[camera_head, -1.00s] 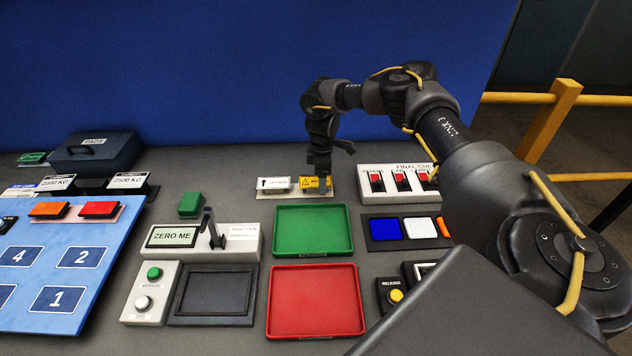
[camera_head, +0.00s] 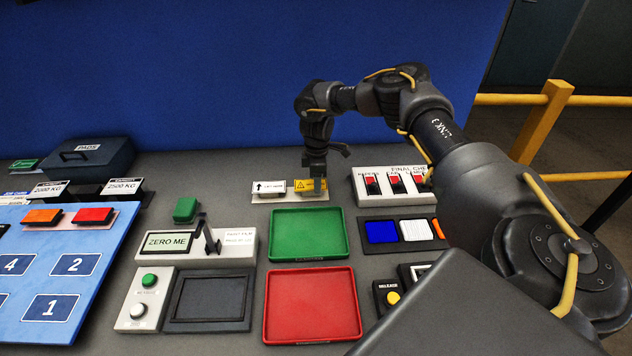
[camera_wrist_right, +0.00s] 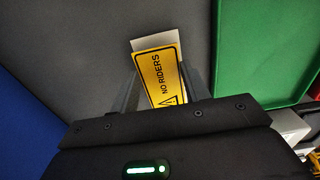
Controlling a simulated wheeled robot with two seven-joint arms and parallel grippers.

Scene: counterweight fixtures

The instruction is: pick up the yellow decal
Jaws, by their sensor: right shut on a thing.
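The yellow decal (camera_wrist_right: 160,77) reads "NO RIDERS" and shows a warning triangle. In the right wrist view it lies between the two fingers of my right gripper (camera_wrist_right: 160,88), which is shut on it. In the head view the yellow decal (camera_head: 307,185) is at the right end of a pale backing strip (camera_head: 289,198), partly covered by my right gripper (camera_head: 318,182). I cannot tell whether it is clear of the strip. A white decal (camera_head: 269,187) with an arrow lies on the strip's left part. My left gripper is not in view.
A green tray (camera_head: 308,234) and a red tray (camera_head: 312,306) lie in front of the strip. A white switch panel (camera_head: 395,185) stands close to the right of the gripper. A blue wall (camera_head: 220,70) rises behind the grey table.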

